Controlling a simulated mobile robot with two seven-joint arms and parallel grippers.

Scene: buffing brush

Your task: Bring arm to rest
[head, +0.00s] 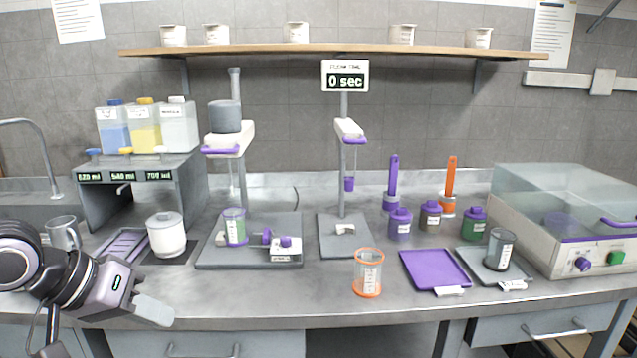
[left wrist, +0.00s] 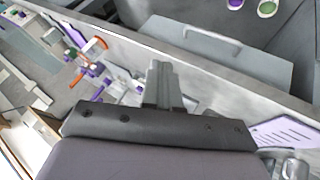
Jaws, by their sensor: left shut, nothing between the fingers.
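My left gripper (head: 157,311) is at the lower left in the head view, in front of the counter's front edge and above the drawer level. Its pale grey fingers are together and hold nothing. In the left wrist view the closed fingers (left wrist: 163,82) point up the picture, with the counter and a drawer behind them. My right gripper does not show in either view. A purple-handled brush (head: 393,173) and an orange-handled brush (head: 451,178) stand upright in holders towards the back of the counter.
An orange-rimmed beaker (head: 368,273) stands near the counter's front edge, left of a purple mat (head: 434,269). The front counter strip between gripper and beaker is clear.

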